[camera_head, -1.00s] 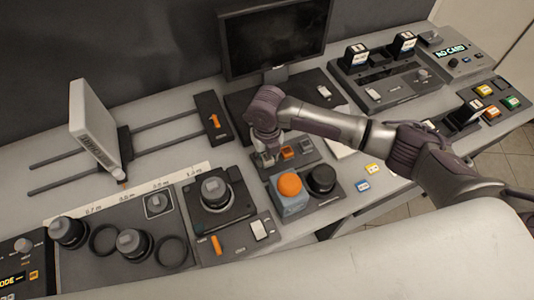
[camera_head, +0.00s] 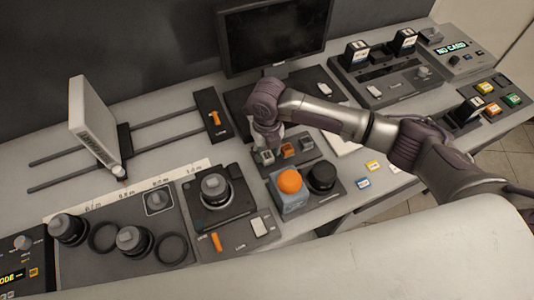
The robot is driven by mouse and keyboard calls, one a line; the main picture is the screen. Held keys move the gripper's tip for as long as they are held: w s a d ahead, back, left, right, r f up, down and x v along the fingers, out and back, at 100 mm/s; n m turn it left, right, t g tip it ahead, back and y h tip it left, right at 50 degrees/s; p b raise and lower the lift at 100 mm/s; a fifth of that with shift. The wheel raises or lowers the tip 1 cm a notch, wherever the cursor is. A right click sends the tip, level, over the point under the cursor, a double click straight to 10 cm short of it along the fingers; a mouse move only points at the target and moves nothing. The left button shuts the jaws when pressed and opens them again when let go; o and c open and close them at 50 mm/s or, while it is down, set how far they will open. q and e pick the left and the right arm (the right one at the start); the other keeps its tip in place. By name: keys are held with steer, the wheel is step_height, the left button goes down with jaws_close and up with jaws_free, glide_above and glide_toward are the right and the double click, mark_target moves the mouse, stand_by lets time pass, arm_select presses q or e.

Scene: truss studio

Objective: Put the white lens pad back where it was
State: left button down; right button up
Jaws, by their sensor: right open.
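My right gripper (camera_head: 268,144) hangs over the left end of a small dark tray (camera_head: 297,163) in front of the monitor. It is open; its fingertips are small and partly hidden by the wrist. A small pale block (camera_head: 267,156), which looks like the white lens pad, sits at the tray's left end just below the gripper. An orange block (camera_head: 287,150) and a grey block (camera_head: 305,143) sit to its right in the same tray. I cannot tell whether the fingers touch the pale block. My left gripper is not in view.
A blue block with an orange ball (camera_head: 289,182) and a black knob (camera_head: 322,177) stand just in front of the tray. The monitor (camera_head: 274,40) stands behind. Lens rings and a camera plate (camera_head: 220,200) lie to the left; small cards (camera_head: 363,184) lie to the right.

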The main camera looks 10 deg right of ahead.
mark_target(267, 155)
step_height(267, 155, up, 10)
steer(key=b, duration=0.2)
steer(key=shift+r, duration=0.15)
stand_by(0.4)
